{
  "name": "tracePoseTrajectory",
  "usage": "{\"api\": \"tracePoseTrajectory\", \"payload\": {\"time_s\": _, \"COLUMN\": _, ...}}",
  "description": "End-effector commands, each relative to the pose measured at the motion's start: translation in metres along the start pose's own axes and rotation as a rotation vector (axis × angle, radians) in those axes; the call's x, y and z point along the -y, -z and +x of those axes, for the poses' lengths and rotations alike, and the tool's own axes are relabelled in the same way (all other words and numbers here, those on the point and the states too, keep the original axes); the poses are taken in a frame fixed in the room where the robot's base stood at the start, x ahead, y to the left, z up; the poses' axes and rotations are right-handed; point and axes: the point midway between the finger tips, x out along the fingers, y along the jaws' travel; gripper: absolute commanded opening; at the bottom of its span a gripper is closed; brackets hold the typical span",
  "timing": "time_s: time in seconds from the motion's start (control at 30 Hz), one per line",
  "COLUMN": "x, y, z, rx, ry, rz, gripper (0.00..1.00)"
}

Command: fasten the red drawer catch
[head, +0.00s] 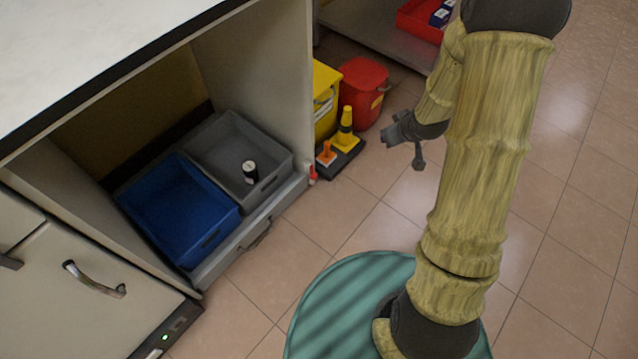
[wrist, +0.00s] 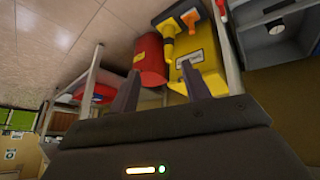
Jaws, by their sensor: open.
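The red drawer catch (head: 312,172) is a small upright piece at the right end of the low drawer (head: 228,258), by the foot of the cabinet's side panel. I cannot tell its exact position. A small red piece at the top edge of the wrist view (wrist: 221,7) looks like the same catch. The drawer has a grey front with a bar handle (head: 257,236). My gripper (head: 403,151) is open and empty, in the air to the right of the catch and well apart from it. Its two fingers also show in the wrist view (wrist: 160,86).
The drawer holds a blue bin (head: 180,207) and a grey bin (head: 222,143) with a dark jar (head: 250,171). Floor before the drawer is clear.

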Motion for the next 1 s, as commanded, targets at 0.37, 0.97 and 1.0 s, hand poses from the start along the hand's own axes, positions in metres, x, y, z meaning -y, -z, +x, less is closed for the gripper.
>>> {"api": "tracePoseTrajectory", "payload": {"time_s": 0.37, "x": 0.036, "y": -0.048, "z": 0.166, "rx": -0.278, "ry": 0.198, "rz": -0.189, "gripper": 0.48}}
{"api": "tracePoseTrajectory", "payload": {"time_s": 0.97, "x": 0.122, "y": -0.135, "z": 0.263, "rx": -0.666, "ry": 0.485, "rz": -0.209, "gripper": 0.48}}
{"api": "tracePoseTrajectory", "payload": {"time_s": 1.0, "x": 0.122, "y": -0.135, "z": 0.263, "rx": -0.666, "ry": 0.485, "rz": -0.209, "gripper": 0.48}}
